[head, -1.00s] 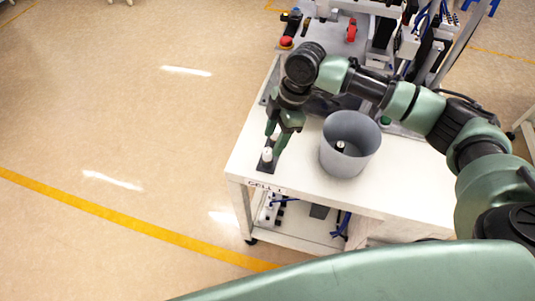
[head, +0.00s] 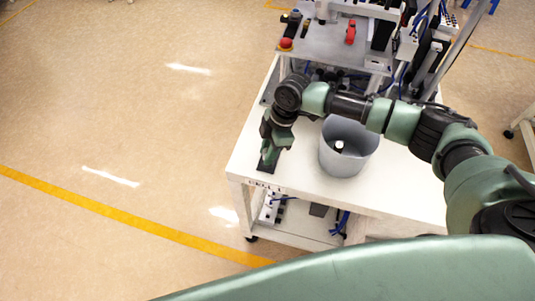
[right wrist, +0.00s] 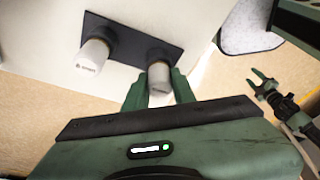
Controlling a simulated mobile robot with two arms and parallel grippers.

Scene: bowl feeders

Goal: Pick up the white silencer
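Two white silencers stand on a small black plate (right wrist: 122,42) on the white table. In the right wrist view one silencer (right wrist: 92,56) with small print is clear of my gripper. The other silencer (right wrist: 158,82) stands between the green fingers of my right gripper (right wrist: 160,90), its lower end at the plate. The fingers are close on both sides of it; whether they press on it cannot be told. In the head view my right gripper (head: 268,152) points down over the plate and hides the silencers. My left gripper (right wrist: 260,82) shows at the right of the wrist view, apart from the table, its fingers spread.
A grey bowl (head: 334,163) with a small white-topped part inside stands on the table right of my right gripper. Machinery with a red button (head: 286,43) stands behind.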

